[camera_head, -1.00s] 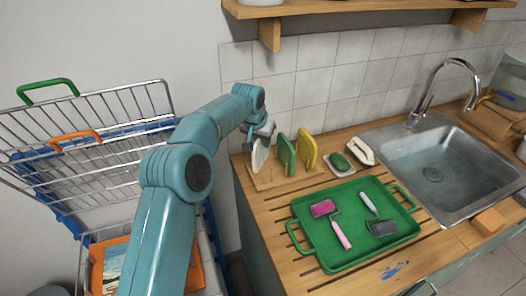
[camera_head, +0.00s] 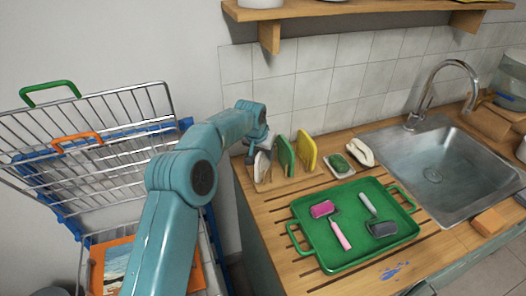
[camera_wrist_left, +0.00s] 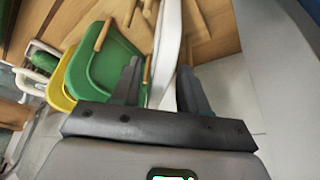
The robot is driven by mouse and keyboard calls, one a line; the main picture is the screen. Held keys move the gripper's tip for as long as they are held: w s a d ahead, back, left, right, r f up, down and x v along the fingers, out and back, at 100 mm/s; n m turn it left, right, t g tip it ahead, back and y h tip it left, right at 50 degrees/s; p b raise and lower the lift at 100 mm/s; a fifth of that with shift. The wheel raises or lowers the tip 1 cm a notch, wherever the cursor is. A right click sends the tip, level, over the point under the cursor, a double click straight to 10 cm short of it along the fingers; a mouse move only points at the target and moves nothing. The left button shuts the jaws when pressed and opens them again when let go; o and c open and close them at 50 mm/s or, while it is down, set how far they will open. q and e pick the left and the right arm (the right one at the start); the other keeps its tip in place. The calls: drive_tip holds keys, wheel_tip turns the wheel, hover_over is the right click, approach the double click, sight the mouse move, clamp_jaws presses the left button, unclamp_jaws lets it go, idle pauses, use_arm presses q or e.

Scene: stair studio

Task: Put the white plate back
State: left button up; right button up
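The white plate (camera_head: 262,166) stands on edge at the left end of the wooden rack (camera_head: 284,184), beside a green plate (camera_head: 286,154) and a yellow plate (camera_head: 307,151). My left gripper (camera_head: 264,146) is at its top edge. In the left wrist view the white plate (camera_wrist_left: 170,45) passes between the fingertips of my left gripper (camera_wrist_left: 158,72). The fingers stand apart, with a gap visible on the plate's left side, so they look open around it. The plate's lower edge is hard to make out. My right gripper is not in view.
A green tray (camera_head: 322,258) with two rollers lies on the counter in front of the rack. A soap dish (camera_head: 339,168) and the sink (camera_head: 455,180) are to the right. A wire cart (camera_head: 100,185) stands left of the counter.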

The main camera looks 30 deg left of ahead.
use_arm(q)
drive_tip(key=shift+r, duration=0.5)
drive_tip(key=b+v, duration=0.1)
drive_tip(key=v, duration=0.9)
drive_tip(key=shift+s+r, duration=0.15)
drive_tip(key=shift+r, duration=0.25)
drive_tip(key=shift+s+d+r, duration=0.1)
drive_tip(key=shift+s+r, duration=0.1)
drive_tip(key=shift+r, duration=0.05)
drive_tip(key=shift+w+f, duration=0.1)
